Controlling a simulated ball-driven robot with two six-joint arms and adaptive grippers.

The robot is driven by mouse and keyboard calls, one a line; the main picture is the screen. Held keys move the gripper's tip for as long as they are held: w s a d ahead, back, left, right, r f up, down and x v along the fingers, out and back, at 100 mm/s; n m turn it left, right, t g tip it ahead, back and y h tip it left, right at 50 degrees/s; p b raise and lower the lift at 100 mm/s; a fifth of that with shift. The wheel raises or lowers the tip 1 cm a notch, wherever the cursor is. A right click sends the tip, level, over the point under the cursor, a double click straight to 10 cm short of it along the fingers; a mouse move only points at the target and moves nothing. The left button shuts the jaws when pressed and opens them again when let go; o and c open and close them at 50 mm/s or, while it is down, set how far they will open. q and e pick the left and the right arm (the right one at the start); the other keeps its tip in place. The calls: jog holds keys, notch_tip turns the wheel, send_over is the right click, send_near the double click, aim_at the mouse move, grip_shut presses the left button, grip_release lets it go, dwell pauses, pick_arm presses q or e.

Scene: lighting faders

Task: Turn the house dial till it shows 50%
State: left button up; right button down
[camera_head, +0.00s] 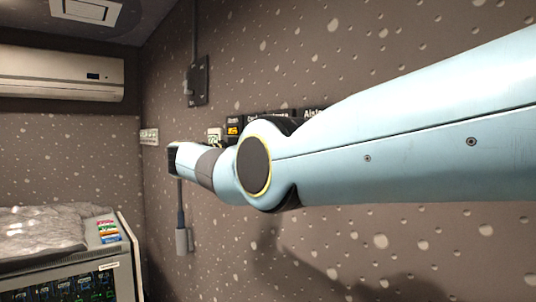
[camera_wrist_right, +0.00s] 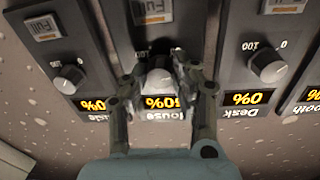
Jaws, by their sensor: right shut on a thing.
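The orange house display (camera_wrist_right: 161,102) is lit beside the dial. In the head view my right arm hides the dial and gripper. My left gripper is in neither view.
The neighbouring dial (camera_wrist_right: 69,79) on one side and the Desk dial (camera_wrist_right: 268,66) on the other stand close to my fingers. A wall box (camera_head: 198,82) and a hanging grey device (camera_head: 183,239) are on the speckled wall.

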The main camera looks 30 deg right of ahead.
jog(key=n, duration=0.7)
jog(key=shift+s+f, duration=0.1)
jog(key=shift+f, duration=0.1)
dwell(0.5)
jog(key=c, duration=1)
grip_release()
jog(key=shift+c, duration=0.2)
jog(key=shift+r, duration=0.1)
notch_tip(320, 180, up, 10)
